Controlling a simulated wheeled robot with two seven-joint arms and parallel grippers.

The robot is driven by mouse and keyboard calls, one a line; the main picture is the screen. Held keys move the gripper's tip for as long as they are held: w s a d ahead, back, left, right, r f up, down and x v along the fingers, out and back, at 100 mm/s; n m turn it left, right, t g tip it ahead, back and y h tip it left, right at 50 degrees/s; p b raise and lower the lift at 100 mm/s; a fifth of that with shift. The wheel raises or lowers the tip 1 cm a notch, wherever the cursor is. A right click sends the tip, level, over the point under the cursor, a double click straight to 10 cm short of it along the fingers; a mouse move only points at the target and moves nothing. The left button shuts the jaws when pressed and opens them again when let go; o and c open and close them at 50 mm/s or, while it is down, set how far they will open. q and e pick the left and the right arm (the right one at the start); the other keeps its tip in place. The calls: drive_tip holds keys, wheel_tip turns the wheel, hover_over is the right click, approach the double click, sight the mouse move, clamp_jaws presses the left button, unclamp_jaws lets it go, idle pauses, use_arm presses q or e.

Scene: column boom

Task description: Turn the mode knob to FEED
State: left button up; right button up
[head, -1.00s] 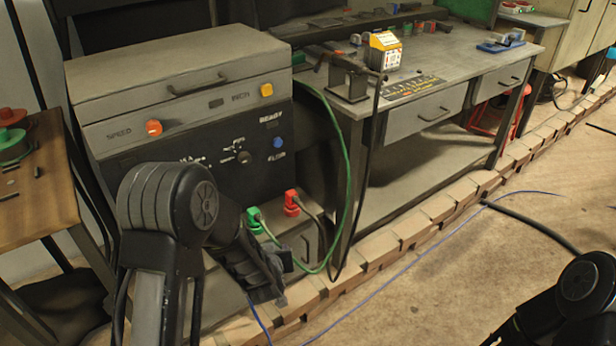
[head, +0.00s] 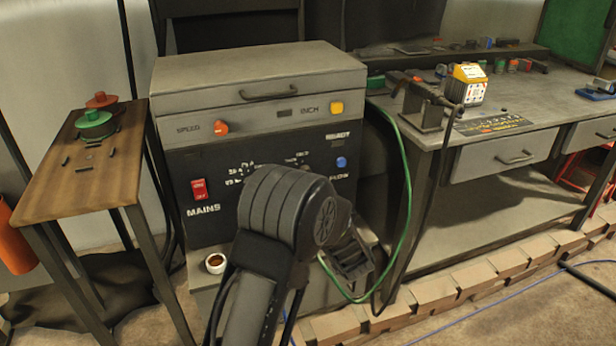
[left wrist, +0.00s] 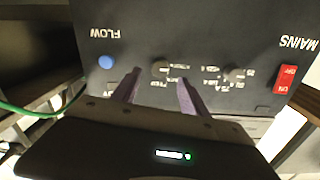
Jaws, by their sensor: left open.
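The dark machine panel (head: 270,140) faces me. In the left wrist view, upside down, one round knob (left wrist: 160,68) has small markings around it. A second knob (left wrist: 235,74) sits nearer the MAINS switch. The small labels are too blurred to read, so I cannot tell the mode or which is FEED. My left gripper (left wrist: 159,76) is open and points at the panel, its fingertips on either side of the first knob. I cannot tell whether they touch it. In the head view, my left arm hides the gripper and part of the panel. My right gripper is not in view.
Around the knobs are a red MAINS switch (head: 199,189), a blue FLOW button (head: 341,162), an orange SPEED knob (head: 221,128) and a yellow button (head: 336,108). A cup (head: 215,263) stands on the ledge below. A green cable (head: 407,210) hangs at the right.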

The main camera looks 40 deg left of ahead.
use_arm(q)
drive_tip(key=x, duration=0.7)
drive_tip(key=shift+b, duration=0.3)
drive_tip(key=shift+c, duration=0.3)
clamp_jaws()
